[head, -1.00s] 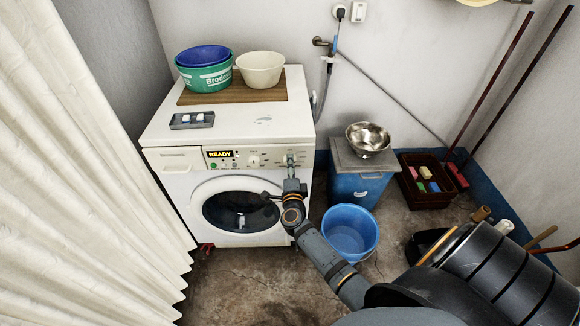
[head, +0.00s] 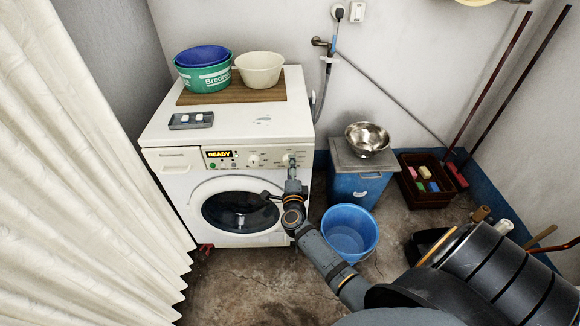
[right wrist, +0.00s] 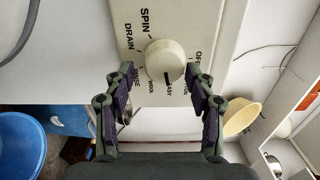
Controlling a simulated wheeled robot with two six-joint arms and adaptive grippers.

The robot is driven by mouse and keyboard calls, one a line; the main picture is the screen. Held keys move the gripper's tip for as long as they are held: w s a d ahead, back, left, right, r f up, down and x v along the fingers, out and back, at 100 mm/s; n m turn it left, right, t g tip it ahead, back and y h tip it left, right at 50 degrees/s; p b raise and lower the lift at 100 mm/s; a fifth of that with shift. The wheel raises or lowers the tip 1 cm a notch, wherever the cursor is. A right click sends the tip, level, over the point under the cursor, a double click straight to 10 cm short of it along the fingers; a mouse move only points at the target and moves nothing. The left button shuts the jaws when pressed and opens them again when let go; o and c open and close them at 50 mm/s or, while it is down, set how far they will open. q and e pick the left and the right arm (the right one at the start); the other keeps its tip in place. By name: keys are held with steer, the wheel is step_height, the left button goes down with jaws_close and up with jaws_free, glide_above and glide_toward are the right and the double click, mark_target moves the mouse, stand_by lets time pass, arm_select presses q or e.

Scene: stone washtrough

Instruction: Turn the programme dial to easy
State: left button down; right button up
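The white washing machine (head: 160,190) stands against the back wall with its display reading READY. The programme dial (right wrist: 164,60) is a round cream knob, seen close in the right wrist view. Its dark pointer mark faces down in that view, toward the EASY label (right wrist: 168,88). SPIN, DRAIN and other labels ring it. My right gripper (right wrist: 160,74) is open, one finger on each side of the dial, with a visible gap to each side of it. In the head view my right gripper (head: 291,168) covers much of the dial. My left gripper is not in view.
A second knob (head: 253,160) sits left of the gripper on the panel. A blue bucket (head: 350,232) stands on the floor beside my right arm. A blue bin (head: 358,188) carries a metal bowl (head: 367,138). A white curtain (head: 80,180) hangs at the left.

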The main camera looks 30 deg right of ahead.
steer(key=shift+o, duration=0.3)
steer(key=shift+r, duration=0.15)
steer(key=shift+a, duration=0.1)
steer(key=v, duration=1.2)
steer(key=shift+f, duration=0.2)
